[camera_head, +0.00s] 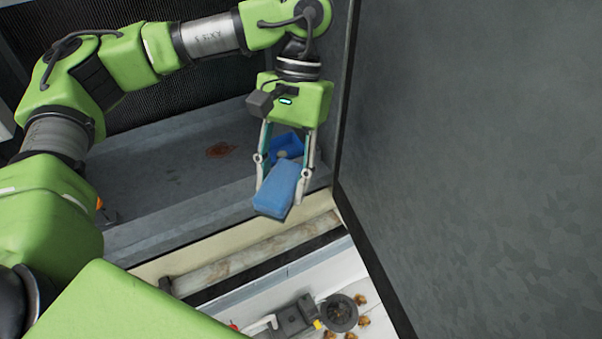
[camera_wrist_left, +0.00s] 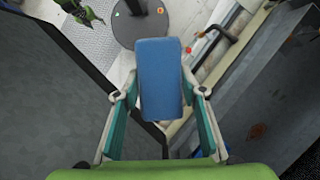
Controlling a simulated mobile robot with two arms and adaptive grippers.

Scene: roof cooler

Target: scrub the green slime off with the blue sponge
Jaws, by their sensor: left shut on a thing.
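The blue sponge (camera_head: 276,192) is a rectangular block held between the fingers of my left gripper (camera_head: 284,180). It hangs above the front of the grey metal basin, near its right end. In the left wrist view the sponge (camera_wrist_left: 160,80) sticks out beyond the fingertips of my left gripper (camera_wrist_left: 160,98), which press on its two sides. I see no green slime in either view. My right gripper is not in view.
A grey metal basin (camera_head: 150,195) has a rust-brown stain (camera_head: 221,150) on its floor. A blue piece (camera_head: 287,146) lies behind the sponge. A tall grey panel (camera_head: 470,150) stands close on the right. A pale pipe (camera_head: 250,250) runs along the front.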

